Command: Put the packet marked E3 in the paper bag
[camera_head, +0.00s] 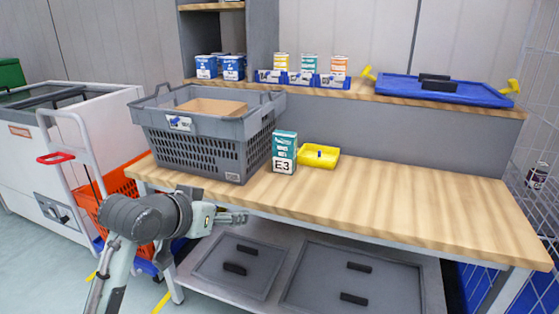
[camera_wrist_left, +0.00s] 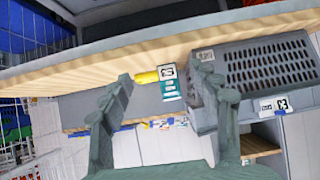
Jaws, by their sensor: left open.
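The packet marked E3 (camera_head: 284,150), a teal and white box, stands upright on the wooden bench, just right of the grey crate. In the left wrist view, which is upside down, the packet (camera_wrist_left: 171,92) shows between my finger tips, beyond them. My left gripper (camera_head: 240,217) is open and empty, in front of the bench's front edge and lower left of the packet. It also shows in the left wrist view (camera_wrist_left: 163,72). A tan, open-looking shape (camera_head: 212,106) lies inside the grey crate; I cannot tell whether it is the paper bag. My right gripper is out of view.
The grey crate (camera_head: 196,154) fills the bench's left end. A yellow tray (camera_head: 319,159) stands right beside the packet. The wooden bench (camera_head: 430,198) is clear to the right. A back shelf holds several small boxes and a blue lid (camera_head: 400,89). A trolley stands left.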

